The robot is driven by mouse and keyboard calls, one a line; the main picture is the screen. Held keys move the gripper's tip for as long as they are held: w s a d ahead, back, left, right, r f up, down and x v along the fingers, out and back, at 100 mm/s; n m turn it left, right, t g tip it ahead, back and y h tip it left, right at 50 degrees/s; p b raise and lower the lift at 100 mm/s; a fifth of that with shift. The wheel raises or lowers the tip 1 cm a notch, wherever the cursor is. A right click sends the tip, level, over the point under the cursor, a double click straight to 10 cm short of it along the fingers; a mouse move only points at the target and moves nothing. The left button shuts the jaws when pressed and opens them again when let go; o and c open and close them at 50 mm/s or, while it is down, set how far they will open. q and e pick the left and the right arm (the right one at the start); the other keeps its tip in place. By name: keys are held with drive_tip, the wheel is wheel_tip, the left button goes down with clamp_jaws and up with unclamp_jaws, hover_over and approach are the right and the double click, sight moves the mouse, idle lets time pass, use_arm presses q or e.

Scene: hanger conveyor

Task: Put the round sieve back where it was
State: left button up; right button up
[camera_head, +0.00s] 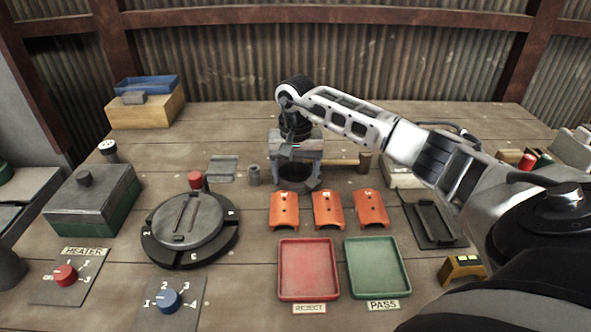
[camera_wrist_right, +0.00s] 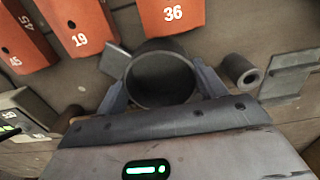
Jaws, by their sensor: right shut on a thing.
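The round sieve looks to be the dark, round, open-topped piece (camera_head: 296,185) at the middle of the table. It also shows in the right wrist view (camera_wrist_right: 161,78), where I look into its dark inside. My right gripper (camera_head: 295,179) reaches down over it, one finger on each side, and is shut on it. In the right wrist view the fingers (camera_wrist_right: 160,88) press on its outer wall. The gripper body hides its far part in the head view, and I cannot tell whether it touches the table. My left gripper is not in view.
Orange numbered tiles (camera_head: 327,209) lie just in front, with a red tray (camera_head: 308,297) and a green tray (camera_head: 376,296) nearer. A small hollow cylinder (camera_head: 254,175) and a grey plate (camera_head: 222,168) stand left. A mallet (camera_head: 364,162) lies right. The back of the table is mostly clear.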

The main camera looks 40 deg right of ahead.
drive_tip(key=shift+f, duration=0.25)
drive_tip(key=o, duration=1.3)
drive_tip(key=shift+r, duration=0.1)
